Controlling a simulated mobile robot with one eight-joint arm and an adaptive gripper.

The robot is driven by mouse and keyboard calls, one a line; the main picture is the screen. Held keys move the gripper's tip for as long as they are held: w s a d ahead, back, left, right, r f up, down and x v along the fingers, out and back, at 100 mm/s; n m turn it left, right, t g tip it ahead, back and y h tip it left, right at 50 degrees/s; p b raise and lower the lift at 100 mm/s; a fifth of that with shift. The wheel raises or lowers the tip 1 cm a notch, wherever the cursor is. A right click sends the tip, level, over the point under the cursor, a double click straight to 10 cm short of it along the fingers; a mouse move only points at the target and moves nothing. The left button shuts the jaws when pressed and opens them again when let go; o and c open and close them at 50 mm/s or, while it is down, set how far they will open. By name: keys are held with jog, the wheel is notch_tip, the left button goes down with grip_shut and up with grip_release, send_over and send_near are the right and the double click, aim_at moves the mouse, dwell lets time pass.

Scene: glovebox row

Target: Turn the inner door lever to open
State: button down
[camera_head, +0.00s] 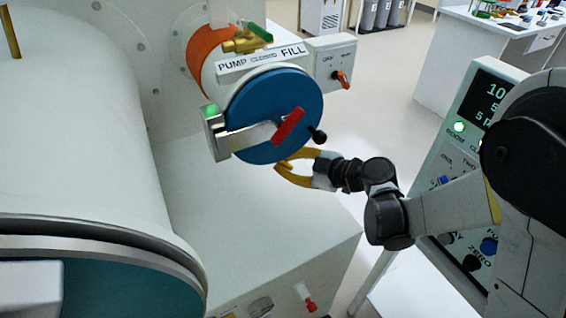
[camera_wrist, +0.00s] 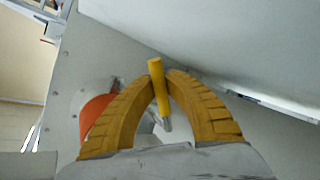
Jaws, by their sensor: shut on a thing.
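My gripper (camera_head: 283,164), with yellow fingers, is beside the lower right edge of the blue round door (camera_head: 255,105) in the head view. In the wrist view my gripper (camera_wrist: 164,76) is shut on a yellow lever (camera_wrist: 156,78), its fingertips on either side of it. The lever has a grey metal stem below the yellow part. In the head view I cannot make out this lever at the fingertips. The blue door carries a red handle (camera_head: 288,127) and a metal bar (camera_head: 246,137) across its front.
An orange collar (camera_head: 208,52) and the PUMP/FILL panel (camera_head: 262,58) with a brass valve (camera_head: 247,41) stand above the door. A control panel (camera_head: 461,160) with a display stands at right. A large pale cylinder (camera_head: 75,120) fills the left. A lab bench (camera_head: 440,70) stands behind.

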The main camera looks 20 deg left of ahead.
jog(key=shift+r, duration=0.1)
jog(key=shift+w+d+r+n+t+h+p, duration=0.45)
jog(key=shift+r+n+h+p, duration=0.25)
jog(key=shift+p, duration=0.3)
jog(key=shift+w+d+r+n+t+h+p, duration=0.15)
jog(key=shift+w+r+n+t+h+p, duration=0.1)
jog(key=shift+r+n+t+h+p, duration=0.2)
jog(key=shift+w+d+r+n+t+h+p, duration=0.15)
jog(key=shift+w+r+n+t+h+p, duration=0.15)
jog(key=shift+r+n+h+p, duration=0.2)
jog(key=shift+f, duration=0.1)
jog(key=c, duration=1.4)
grip_release()
jog(key=shift+d, duration=0.1)
jog(key=v, duration=1.2)
